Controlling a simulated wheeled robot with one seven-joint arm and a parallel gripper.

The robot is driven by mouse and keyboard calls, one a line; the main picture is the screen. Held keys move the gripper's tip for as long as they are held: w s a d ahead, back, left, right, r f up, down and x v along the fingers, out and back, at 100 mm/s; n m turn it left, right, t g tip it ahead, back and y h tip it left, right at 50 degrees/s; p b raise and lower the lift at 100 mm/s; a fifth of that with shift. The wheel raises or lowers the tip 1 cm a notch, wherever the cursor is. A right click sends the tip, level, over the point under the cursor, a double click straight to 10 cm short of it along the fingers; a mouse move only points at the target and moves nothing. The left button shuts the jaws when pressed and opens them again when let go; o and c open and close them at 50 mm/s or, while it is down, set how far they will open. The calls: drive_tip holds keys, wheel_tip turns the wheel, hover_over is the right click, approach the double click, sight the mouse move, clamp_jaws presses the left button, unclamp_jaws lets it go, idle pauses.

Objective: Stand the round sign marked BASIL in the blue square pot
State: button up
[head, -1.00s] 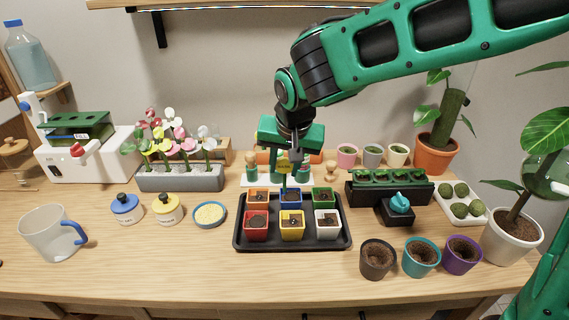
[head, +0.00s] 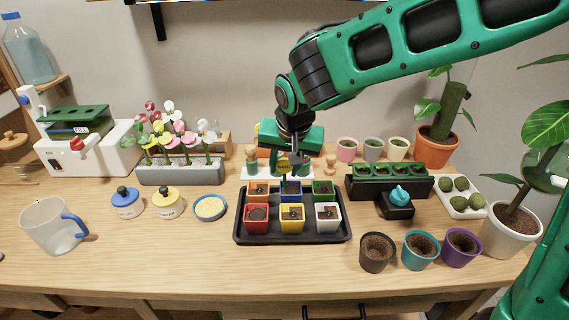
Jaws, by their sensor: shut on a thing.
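The blue square pot (head: 291,197) stands in the middle of the back row, directly below the sign. The stake's lower end is at the blue pot's soil, but I cannot tell whether it has entered it.
The black tray (head: 292,239) also holds orange, green, red, yellow and white square pots around the blue one. Bare table lies in front.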

drive_tip(key=shift+f, duration=0.45)
idle(0.3)
drive_tip(key=o, duration=1.5)
drive_tip(key=shift+c, duration=0.2)
drive_tip(key=shift+r, duration=0.1)
drive_tip(key=shift+r, duration=3.45)
